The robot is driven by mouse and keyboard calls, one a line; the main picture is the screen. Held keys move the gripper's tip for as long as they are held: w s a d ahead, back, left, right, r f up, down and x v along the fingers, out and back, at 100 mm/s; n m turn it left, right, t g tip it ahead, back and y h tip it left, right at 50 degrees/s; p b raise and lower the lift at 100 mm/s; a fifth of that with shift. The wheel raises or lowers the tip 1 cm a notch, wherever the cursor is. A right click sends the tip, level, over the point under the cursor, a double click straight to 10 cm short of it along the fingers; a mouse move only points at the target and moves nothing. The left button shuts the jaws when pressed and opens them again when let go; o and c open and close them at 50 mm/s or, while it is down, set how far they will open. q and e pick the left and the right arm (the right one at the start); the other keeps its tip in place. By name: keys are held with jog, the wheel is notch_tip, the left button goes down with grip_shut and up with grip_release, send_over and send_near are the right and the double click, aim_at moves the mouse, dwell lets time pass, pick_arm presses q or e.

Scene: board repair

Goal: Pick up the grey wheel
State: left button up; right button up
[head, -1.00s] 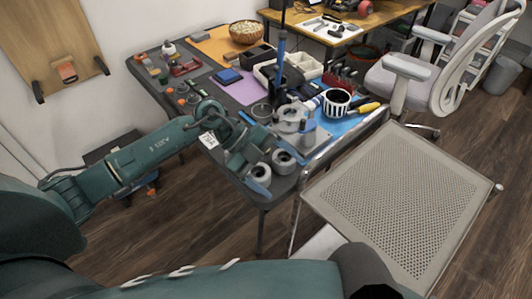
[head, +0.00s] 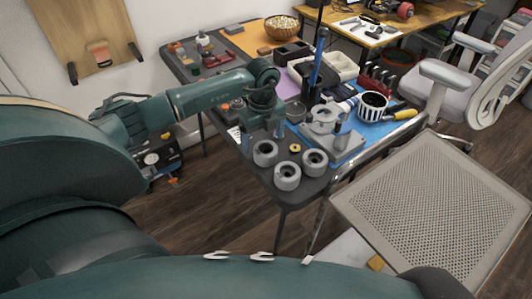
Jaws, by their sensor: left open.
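Three grey wheels lie close together on the dark table near its front corner: a left one (head: 265,153), a front one (head: 287,176) and a right one (head: 314,161). Each is a thick ring with a hole in the middle. Whether a fingertip touches the left wheel cannot be told. My right gripper is out of view.
A grey fixture (head: 340,143) with a post stands right of the wheels on a blue mat (head: 376,134). A striped black-and-white cup (head: 372,106) and yellow-handled tool (head: 400,115) are beyond. A perforated grey seat (head: 430,205) stands at the table's right front.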

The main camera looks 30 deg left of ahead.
aim_at(266, 151)
pick_arm(q)
jog(key=f, duration=0.2)
jog(key=d+f, duration=0.1)
jog(key=f, duration=0.1)
jog(key=shift+s+f, duration=0.15)
jog(key=shift+f, duration=0.45)
jog(key=c, duration=1.2)
jog(key=shift+o, duration=0.2)
